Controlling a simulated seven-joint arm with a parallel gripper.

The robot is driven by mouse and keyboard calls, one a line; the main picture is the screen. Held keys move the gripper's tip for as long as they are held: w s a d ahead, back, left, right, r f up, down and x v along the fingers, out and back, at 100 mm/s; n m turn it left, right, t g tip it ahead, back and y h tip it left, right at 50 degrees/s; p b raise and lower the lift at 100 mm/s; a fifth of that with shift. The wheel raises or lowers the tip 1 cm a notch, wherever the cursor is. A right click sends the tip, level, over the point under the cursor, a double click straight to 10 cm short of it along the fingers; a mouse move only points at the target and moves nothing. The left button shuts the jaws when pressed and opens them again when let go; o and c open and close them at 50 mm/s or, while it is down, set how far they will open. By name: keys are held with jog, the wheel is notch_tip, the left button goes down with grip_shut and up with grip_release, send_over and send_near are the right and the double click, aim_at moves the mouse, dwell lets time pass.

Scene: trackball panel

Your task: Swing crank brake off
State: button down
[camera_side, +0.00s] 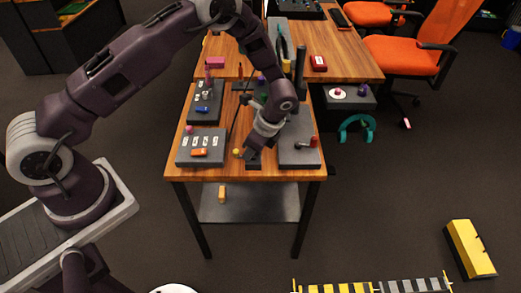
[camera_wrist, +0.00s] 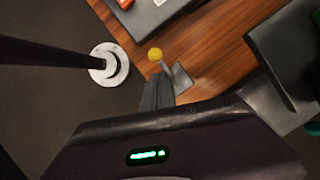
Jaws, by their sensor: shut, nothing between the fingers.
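A small yellow ball knob (camera_side: 237,153) stands near the front edge of the wooden table, just left of my gripper (camera_side: 247,155). In the wrist view the yellow knob (camera_wrist: 155,54) lies just beyond the fingertips of my gripper (camera_wrist: 157,80), beside a small grey piece (camera_wrist: 180,78). The knob looks like the end of a lever; I cannot tell for certain that it is the crank brake. My gripper is shut and empty, pointing down close to the knob. Whether it touches the knob is unclear. My wrist hides part of the fixture behind it.
A grey panel (camera_side: 201,148) with white labels and an orange piece lies left of my gripper. A dark panel (camera_side: 298,155) with a red-ended handle (camera_side: 312,142) lies to the right. Further panels stand behind.

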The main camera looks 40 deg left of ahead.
jog(key=shift+s+a, duration=0.2)
jog(key=shift+a, duration=0.35)
jog(key=shift+a+m+t, duration=0.15)
jog(key=shift+m+t, duration=0.15)
jog(key=shift+m, duration=0.5)
jog(key=m+t, duration=0.1)
jog(key=m, duration=0.1)
jog(key=a+m, duration=0.1)
jog(key=m, duration=0.1)
jog(key=shift+w+t, duration=0.2)
jog(key=shift+t, duration=0.2)
jog(key=m, duration=0.2)
jog(key=m+t, duration=0.1)
jog(key=m, duration=0.1)
jog(key=w+m, duration=0.1)
jog(key=m, duration=0.1)
jog(key=shift+a+t+h, duration=0.3)
jog(key=shift+t, duration=0.1)
jog(key=shift+m, duration=0.3)
jog(key=shift+w+a, duration=0.1)
jog(key=shift+w, duration=0.2)
